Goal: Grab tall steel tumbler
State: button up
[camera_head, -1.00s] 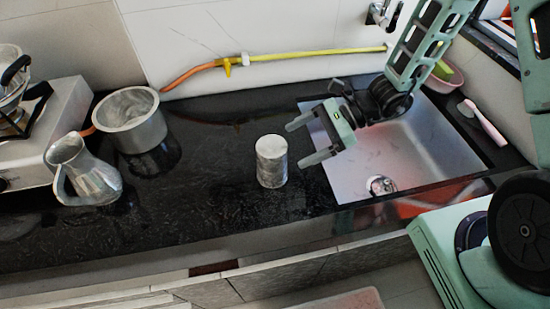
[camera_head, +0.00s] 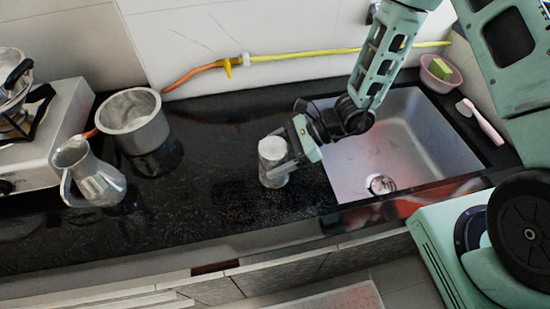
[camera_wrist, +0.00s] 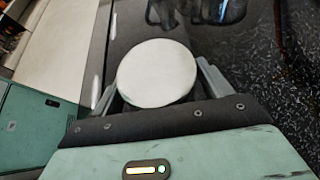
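The tall steel tumbler (camera_head: 272,149) stands upright on the dark counter, left of the sink. My gripper (camera_head: 274,157) has come in from the right and straddles it, with one finger on the near side and the other on the far side. In the wrist view the tumbler's round pale top (camera_wrist: 156,73) lies between the two fingers (camera_wrist: 157,90). The fingers are spread about as wide as the tumbler, and they look open. The tumbler hides parts of the fingers, so contact is not clear.
A wide steel pot (camera_head: 133,122) and a steel jug (camera_head: 92,176) stand to the left, near a white stove (camera_head: 62,130). The sink (camera_head: 425,140) is to the right, with a pink bowl (camera_head: 440,75) behind it. The counter between pot and tumbler is clear.

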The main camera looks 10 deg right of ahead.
jog(key=c, duration=0.7)
